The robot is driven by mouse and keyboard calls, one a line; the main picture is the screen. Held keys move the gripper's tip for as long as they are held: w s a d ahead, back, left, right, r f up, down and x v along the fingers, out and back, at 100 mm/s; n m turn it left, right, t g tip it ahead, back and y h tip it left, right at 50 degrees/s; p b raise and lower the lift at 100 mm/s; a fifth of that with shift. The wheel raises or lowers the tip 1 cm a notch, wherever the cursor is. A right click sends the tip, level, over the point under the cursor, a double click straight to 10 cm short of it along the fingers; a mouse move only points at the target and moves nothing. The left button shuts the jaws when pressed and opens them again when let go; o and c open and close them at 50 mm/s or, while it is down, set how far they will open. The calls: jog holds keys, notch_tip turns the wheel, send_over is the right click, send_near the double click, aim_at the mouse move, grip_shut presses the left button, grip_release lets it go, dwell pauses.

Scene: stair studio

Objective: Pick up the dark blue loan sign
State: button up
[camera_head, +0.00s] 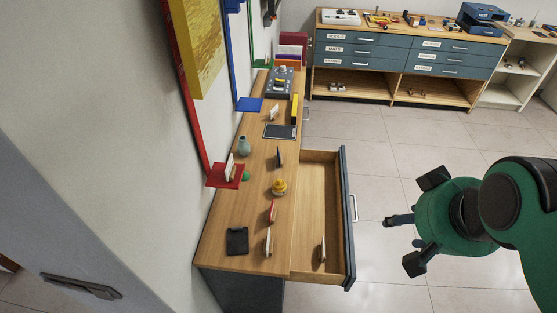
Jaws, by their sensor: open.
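A small dark upright sign (280,156) stands near the middle of the wooden desk top, seen almost edge-on. It may be the dark blue loan sign, but its face and lettering cannot be read. Other thin upright signs stand nearer: a red one (272,211), a pale-edged one (268,241), and another pale-edged one (323,251) inside the open drawer. Their faces are mostly turned away. My gripper (420,222) is open and empty above the floor, to the right of the drawer and apart from every sign.
The open drawer (325,170) sticks out between the desk (222,225) and my gripper. A yellow rounded object (279,187), grey-green vase (244,146) and black tray (237,241) stand on the desk. A red wall shelf (222,180) overhangs its left side. The floor right is clear.

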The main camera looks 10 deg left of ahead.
jog(key=shift+c, duration=1)
jog(key=w+a+r+g+p, duration=0.1)
jog(key=w+a+r+p, duration=0.15)
jog(key=w, duration=0.55)
jog(key=w+a+r+p, duration=0.1)
jog(key=w+r, duration=0.2)
jog(key=w, duration=0.4)
jog(key=w+a+f+n+g+p, duration=0.15)
jog(key=w+a, duration=0.25)
jog(key=w, duration=0.5)
jog(key=w+a+f+t+p, duration=0.1)
jog(key=w+a+p, duration=0.2)
jog(key=w, duration=0.5)
jog(key=w+a+f+g+p, duration=0.2)
jog(key=w+a+f+p, duration=0.2)
jog(key=w+a+f, duration=0.75)
jog(key=w+a+f+p, duration=0.1)
jog(key=w+a+f, duration=0.1)
jog(key=f, duration=0.3)
jog(key=w+a+f+p, duration=0.1)
jog(key=w+a+f, duration=0.2)
jog(key=w+f, duration=0.1)
jog(key=w+a+f+n+p, duration=0.1)
jog(key=w+a+f, duration=0.1)
jog(key=f, duration=0.4)
jog(key=shift+w+a+f, duration=0.3)
jog(key=shift+w+a, duration=0.1)
jog(key=shift+w, duration=0.25)
